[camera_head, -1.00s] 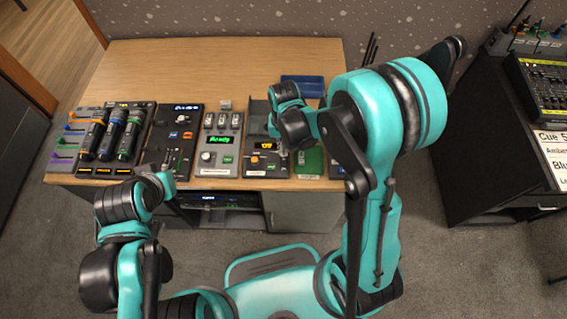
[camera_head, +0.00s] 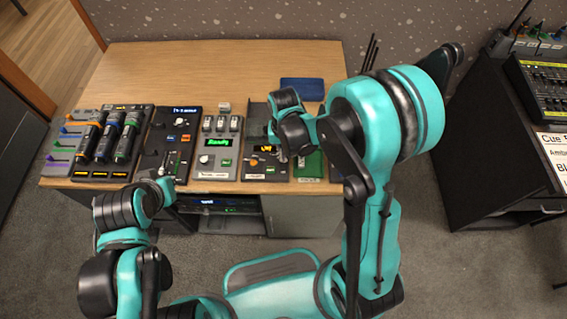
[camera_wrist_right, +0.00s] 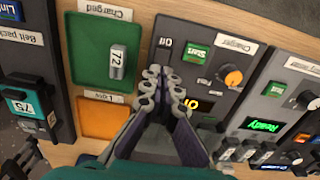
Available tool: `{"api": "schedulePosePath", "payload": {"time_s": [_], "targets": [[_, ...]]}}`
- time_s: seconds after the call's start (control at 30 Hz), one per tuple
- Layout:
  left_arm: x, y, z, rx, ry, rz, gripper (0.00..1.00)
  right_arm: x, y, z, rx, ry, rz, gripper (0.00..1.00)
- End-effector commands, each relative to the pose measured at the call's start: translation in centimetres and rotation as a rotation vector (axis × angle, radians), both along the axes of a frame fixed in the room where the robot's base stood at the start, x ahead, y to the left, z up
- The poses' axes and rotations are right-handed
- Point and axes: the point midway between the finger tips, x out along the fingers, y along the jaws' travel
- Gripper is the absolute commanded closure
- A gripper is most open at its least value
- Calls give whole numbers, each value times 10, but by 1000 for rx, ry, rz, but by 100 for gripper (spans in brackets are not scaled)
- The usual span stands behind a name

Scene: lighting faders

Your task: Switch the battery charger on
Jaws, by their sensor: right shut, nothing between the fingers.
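The battery charger (camera_wrist_right: 232,72) is a dark panel labelled "Charger" in the right wrist view. It has a green start button (camera_wrist_right: 195,52), an orange knob (camera_wrist_right: 233,78) and a lit orange display (camera_wrist_right: 190,102). An "off" label (camera_wrist_right: 165,43) sits near its edge. My right gripper (camera_wrist_right: 165,78) is shut and empty, its tips over the edge of the charger just below that label. The switch itself is hidden by the fingers; contact cannot be told. In the head view the charger (camera_head: 254,172) is partly behind my right arm. My left gripper (camera_head: 160,180) is near the desk's front edge, its fingers unclear.
A green tray (camera_wrist_right: 78,50) labelled "Charged" holds a battery (camera_wrist_right: 118,62) numbered 72. An orange tray (camera_wrist_right: 105,122) lies beside it, and a belt pack (camera_wrist_right: 30,105) farther left. Another panel with a green "Ready" display (camera_wrist_right: 263,125) is right of the charger.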

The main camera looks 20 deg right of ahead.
Motion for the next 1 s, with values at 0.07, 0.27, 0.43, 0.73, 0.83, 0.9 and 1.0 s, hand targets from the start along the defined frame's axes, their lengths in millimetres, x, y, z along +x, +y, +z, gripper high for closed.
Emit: {"api": "schedulePosePath", "payload": {"time_s": [0.07,0.27,0.43,0.73,0.83,0.9,1.0], "targets": [[0,0,0,0,0,0,100,0,0,0,0,0,0,100],[0,0,0,0,0,0,100,0,0,0,0,0,0,100],[0,0,0,0,0,0,100,0,0,0,0,0,0,100],[0,0,-2,0,0,0,100,0,0,-2,0,0,0,100],[0,0,-3,0,0,0,100,0,0,-4,0,0,0,100],[0,0,-4,0,0,0,100,0,0,-5,0,0,0,100],[0,0,-6,0,0,0,100,0,0,-6,0,0,0,100]]}}
